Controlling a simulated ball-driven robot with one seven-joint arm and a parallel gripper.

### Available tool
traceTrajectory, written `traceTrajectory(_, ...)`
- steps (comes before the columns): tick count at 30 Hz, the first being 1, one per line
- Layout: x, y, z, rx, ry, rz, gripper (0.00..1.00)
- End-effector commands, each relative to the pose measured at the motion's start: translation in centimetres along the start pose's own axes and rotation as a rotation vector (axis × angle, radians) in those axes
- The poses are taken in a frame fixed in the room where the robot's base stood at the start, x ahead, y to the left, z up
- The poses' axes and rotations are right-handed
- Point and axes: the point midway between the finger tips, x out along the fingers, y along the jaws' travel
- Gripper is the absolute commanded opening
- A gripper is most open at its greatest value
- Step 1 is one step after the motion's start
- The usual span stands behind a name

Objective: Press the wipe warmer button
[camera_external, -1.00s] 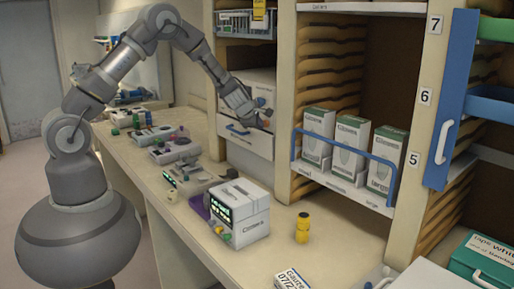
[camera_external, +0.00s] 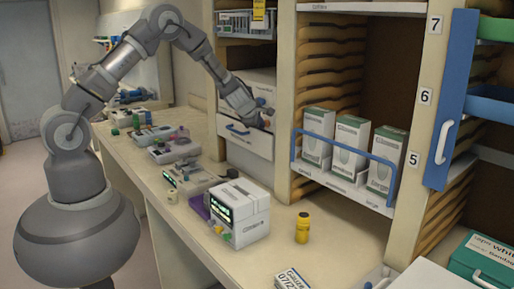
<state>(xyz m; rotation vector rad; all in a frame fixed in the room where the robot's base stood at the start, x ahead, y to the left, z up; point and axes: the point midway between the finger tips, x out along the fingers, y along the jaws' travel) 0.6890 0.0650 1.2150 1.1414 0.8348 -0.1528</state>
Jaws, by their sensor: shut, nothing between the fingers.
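A white box-shaped unit (camera_external: 262,78) stands in the cabinet bay above a drawer. It may be the wipe warmer, but its label is too small to read. A small blue spot (camera_external: 260,102) and a reddish spot beside it show low on its front, and I cannot tell which is a button. My gripper (camera_external: 264,122) is shut and empty, in front of the unit's lower front, just above the drawer. It hides part of that front. I cannot tell whether the fingertips touch it.
Glove boxes (camera_external: 352,146) stand behind a blue rail at right. Several devices, a white box with a green display (camera_external: 246,205) and a yellow bottle (camera_external: 302,228) stand on the counter.

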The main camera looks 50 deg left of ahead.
Motion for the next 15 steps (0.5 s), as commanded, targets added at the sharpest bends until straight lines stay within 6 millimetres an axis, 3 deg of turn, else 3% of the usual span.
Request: traceTrajectory(15,-0.67,-0.6,-0.52,-0.001,-0.001,0.002,0.0)
